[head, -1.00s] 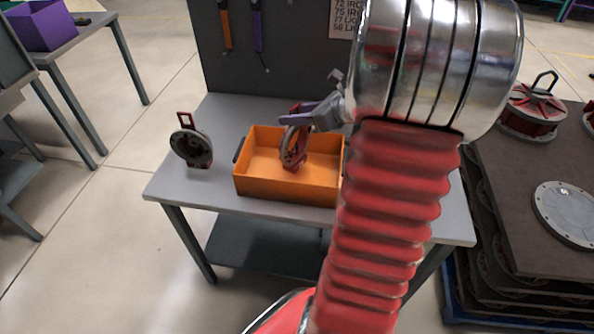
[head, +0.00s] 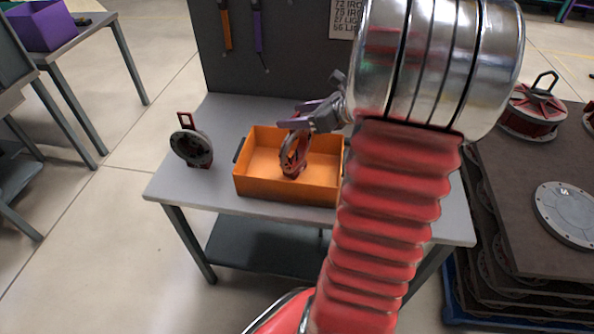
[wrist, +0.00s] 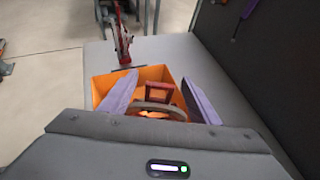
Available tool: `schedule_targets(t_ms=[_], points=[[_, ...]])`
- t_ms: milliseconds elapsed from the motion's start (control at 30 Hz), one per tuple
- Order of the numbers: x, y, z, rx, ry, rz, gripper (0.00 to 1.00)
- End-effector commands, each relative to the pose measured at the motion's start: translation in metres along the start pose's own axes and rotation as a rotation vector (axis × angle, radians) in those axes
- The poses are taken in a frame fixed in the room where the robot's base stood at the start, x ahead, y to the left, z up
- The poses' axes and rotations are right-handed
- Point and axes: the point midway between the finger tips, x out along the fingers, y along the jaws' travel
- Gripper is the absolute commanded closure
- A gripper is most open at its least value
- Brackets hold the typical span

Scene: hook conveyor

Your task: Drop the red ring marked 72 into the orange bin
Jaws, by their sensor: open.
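The orange bin (head: 280,185) stands on the grey table. A red and grey ring (head: 292,156) is within the bin's outline in the head view, just below my gripper (head: 291,121). In the wrist view the ring's square red handle (wrist: 163,92) shows between and beyond the purple fingers of my gripper (wrist: 160,103). The fingers are spread, with gaps on both sides of the ring. Whether the ring touches the bin floor is unclear. I cannot read any number on it.
Another dark ring with a red handle (head: 192,146) stands upright on the table, left of the bin. A dark panel (head: 290,60) with hanging tools rises behind the table. A stack with a round grey lid (head: 568,214) stands at the right.

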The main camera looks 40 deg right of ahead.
Motion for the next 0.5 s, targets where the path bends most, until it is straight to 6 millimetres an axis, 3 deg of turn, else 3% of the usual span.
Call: schedule_targets(t_ms=[500], points=[[-0.073, -0.001, 0.000, 0.000, -0.002, -0.006, 0.44]])
